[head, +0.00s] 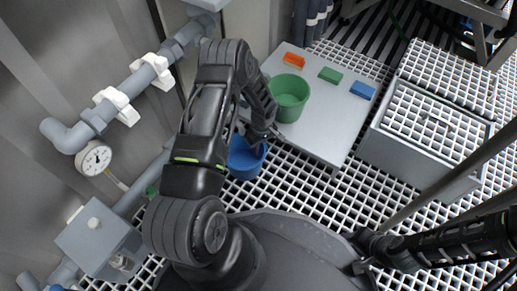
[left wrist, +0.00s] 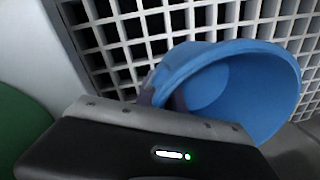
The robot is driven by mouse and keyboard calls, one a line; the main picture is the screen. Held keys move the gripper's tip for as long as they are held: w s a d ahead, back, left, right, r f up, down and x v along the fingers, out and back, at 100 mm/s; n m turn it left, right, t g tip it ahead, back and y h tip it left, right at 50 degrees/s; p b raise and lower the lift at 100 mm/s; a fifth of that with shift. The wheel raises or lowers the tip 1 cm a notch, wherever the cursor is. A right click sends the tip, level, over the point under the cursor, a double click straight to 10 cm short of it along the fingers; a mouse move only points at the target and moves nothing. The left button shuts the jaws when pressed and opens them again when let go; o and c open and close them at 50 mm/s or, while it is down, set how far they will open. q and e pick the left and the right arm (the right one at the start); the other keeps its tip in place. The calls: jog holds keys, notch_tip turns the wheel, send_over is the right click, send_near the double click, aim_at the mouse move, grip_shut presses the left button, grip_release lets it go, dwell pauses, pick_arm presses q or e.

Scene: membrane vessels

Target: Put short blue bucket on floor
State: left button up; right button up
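The short blue bucket (head: 246,160) is beside the left edge of the light grey platform, over the white floor grating (head: 302,180). My left gripper (head: 262,138) is at its upper rim. In the left wrist view the blue bucket (left wrist: 245,85) looks tilted, with its open mouth partly towards the camera. The left gripper's fingers (left wrist: 162,95) pinch its rim, one inside and one outside. Whether the bucket's base touches the grating I cannot tell. My right gripper (head: 365,255) is low at the right, away from the bucket; its fingers are unclear.
A green bucket (head: 289,98) stands on the grey platform (head: 325,125), with orange (head: 294,60), green (head: 330,75) and blue (head: 362,90) blocks. A grey box (head: 415,150) stands right. Pipes (head: 140,85) and a gauge (head: 95,158) line the left wall.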

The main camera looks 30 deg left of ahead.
pick_arm(q)
jog(key=shift+o, duration=1.2)
notch_tip(320, 180, up, 12)
jog(key=w+p, duration=0.1)
jog(key=p, duration=0.4)
jog(key=shift+d+r, duration=0.15)
jog(key=shift+d, duration=0.05)
jog(key=s+d+m+t+h, duration=0.1)
jog(key=s+d+m+h, duration=0.1)
jog(key=s+d+m, duration=0.3)
jog(key=s+d+m+t+h, duration=0.1)
jog(key=s+d+m, duration=0.5)
jog(key=s+d, duration=0.6)
jog(key=d+h, duration=0.1)
jog(key=d, duration=0.6)
jog(key=shift+d+r+t, duration=0.2)
jog(key=shift+r+t, duration=0.1)
jog(key=shift+t, duration=0.1)
